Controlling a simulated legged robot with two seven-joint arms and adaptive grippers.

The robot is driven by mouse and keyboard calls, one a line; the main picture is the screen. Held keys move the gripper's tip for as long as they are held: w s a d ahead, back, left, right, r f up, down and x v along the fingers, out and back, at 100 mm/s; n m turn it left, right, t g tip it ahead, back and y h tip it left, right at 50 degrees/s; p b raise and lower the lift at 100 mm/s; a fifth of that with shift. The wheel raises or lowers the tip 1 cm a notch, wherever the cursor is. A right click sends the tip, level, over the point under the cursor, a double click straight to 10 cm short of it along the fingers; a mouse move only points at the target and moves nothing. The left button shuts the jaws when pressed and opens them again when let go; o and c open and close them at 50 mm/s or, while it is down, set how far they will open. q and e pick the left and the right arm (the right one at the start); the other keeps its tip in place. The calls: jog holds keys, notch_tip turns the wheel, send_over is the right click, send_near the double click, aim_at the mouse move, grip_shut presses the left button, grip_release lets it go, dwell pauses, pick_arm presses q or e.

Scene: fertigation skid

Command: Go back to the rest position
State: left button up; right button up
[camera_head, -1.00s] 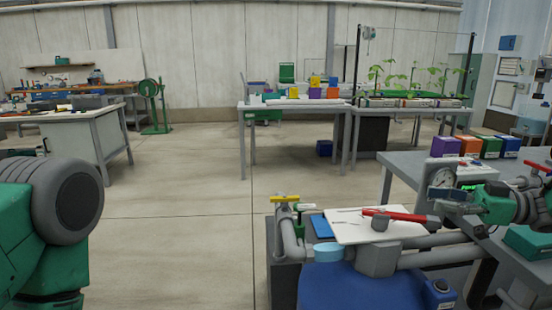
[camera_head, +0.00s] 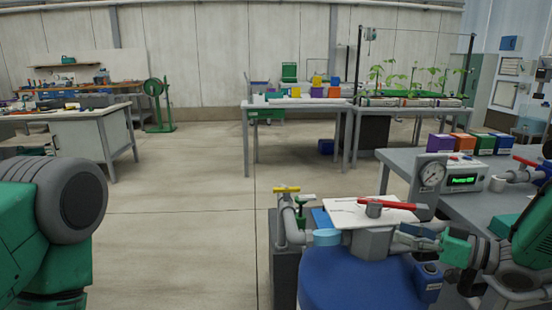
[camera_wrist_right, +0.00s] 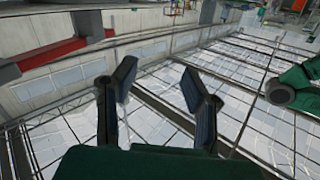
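My right gripper (camera_head: 408,236) is low at the right in the head view, beside the grey valve body (camera_head: 372,243) with the red lever (camera_head: 392,205) and above a small blue container (camera_head: 428,283). In the right wrist view, the two dark fingers (camera_wrist_right: 156,82) stand apart with nothing between them. The red lever also shows at the upper left of that view (camera_wrist_right: 62,50). My left gripper is outside the frames; only a green and grey part of my left arm shows at the left edge.
A blue drum (camera_head: 350,285) stands below the valve. A yellow-handled valve (camera_head: 286,190) is to its left. The grey bench (camera_head: 400,165) at the right carries a dial gauge (camera_head: 431,174), a green-display controller (camera_head: 463,181) and several coloured boxes. The floor in the middle is open.

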jog(key=s+a+f+m+g+h+p, duration=0.1)
jog(key=s+a+f+m+h, duration=0.15)
jog(key=s+f+h, duration=0.6)
jog(key=s+a+f+m+g+h, duration=0.15)
jog(key=s+f+m, duration=0.35)
jog(key=f, duration=0.8)
jog(key=s+d+f+g+h, duration=0.1)
jog(key=s+f+g+h, duration=0.1)
jog(key=s, duration=1)
jog(key=s+d+f+g+h, duration=0.1)
jog(key=s+g, duration=0.4)
jog(key=s, duration=0.8)
notch_tip(320, 180, down, 2)
jog(key=shift+d+f+m+h+p, duration=0.1)
jog(key=shift+d+m+h+p, duration=0.25)
jog(key=shift+d, duration=0.2)
